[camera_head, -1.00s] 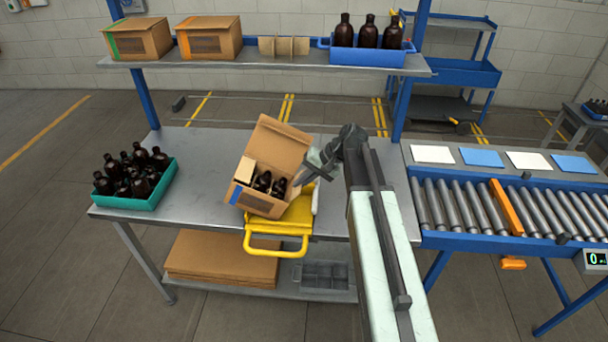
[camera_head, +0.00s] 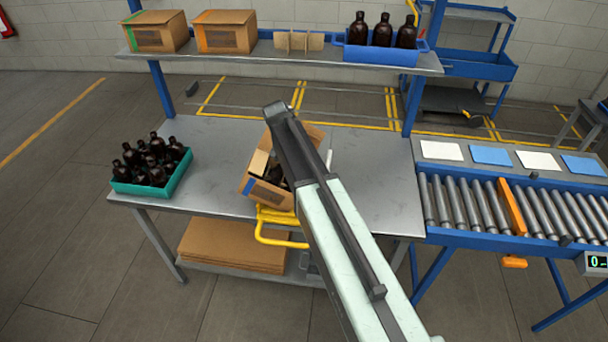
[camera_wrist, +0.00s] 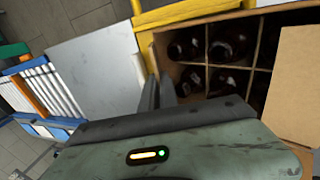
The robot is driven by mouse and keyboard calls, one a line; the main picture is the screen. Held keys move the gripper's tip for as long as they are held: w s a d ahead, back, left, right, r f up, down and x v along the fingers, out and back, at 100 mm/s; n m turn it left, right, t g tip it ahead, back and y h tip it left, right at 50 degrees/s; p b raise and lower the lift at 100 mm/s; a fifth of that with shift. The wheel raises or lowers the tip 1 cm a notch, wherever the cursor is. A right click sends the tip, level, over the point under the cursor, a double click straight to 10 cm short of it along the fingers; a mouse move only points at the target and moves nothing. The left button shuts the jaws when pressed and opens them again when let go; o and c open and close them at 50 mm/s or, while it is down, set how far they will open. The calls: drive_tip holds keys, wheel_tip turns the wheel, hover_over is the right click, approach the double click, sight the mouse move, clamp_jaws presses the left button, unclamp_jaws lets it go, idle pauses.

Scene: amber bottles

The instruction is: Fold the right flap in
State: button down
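An open cardboard box (camera_head: 258,174) sits tilted on a yellow cradle (camera_head: 268,232) at the front of the workbench. My arm hides much of the box in the head view. In the wrist view the box (camera_wrist: 187,48) holds dark bottles (camera_wrist: 228,48) in cardboard dividers, and one flap (camera_wrist: 296,85) stands at the right. My gripper (camera_wrist: 160,84) shows its two fingers close together, with nothing clearly between them, beside the box's wall in the wrist view. Which flap is the right one is hard to tell, as my arm covers that side in the head view.
A teal crate of amber bottles (camera_head: 178,176) stands at the bench's left. A shelf (camera_head: 290,60) above carries two closed boxes and a blue bin of bottles (camera_head: 380,56). A roller conveyor (camera_head: 470,205) adjoins at right. Bare bench lies on both sides of the box.

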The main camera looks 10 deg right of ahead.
drive_tip(key=h+b, duration=0.1)
drive_tip(key=a+f+h+b, duration=0.1)
drive_tip(key=shift+w+g+h, duration=0.25)
drive_tip(key=shift+g+h, duration=0.05)
drive_tip(key=shift+g, duration=0.1)
drive_tip(key=shift+a+r+h+b, duration=0.1)
drive_tip(key=shift+a+h+b, duration=0.15)
drive_tip(key=shift+b, duration=0.4)
drive_tip(key=c, duration=1.6)
unclamp_jaws()
drive_tip(key=shift+r, duration=0.1)
drive_tip(key=p+v, duration=0.6)
drive_tip(key=v, duration=0.1)
drive_tip(key=shift+w+a+r, duration=0.15)
drive_tip(key=shift+a+r, duration=0.1)
drive_tip(key=shift+a, duration=0.05)
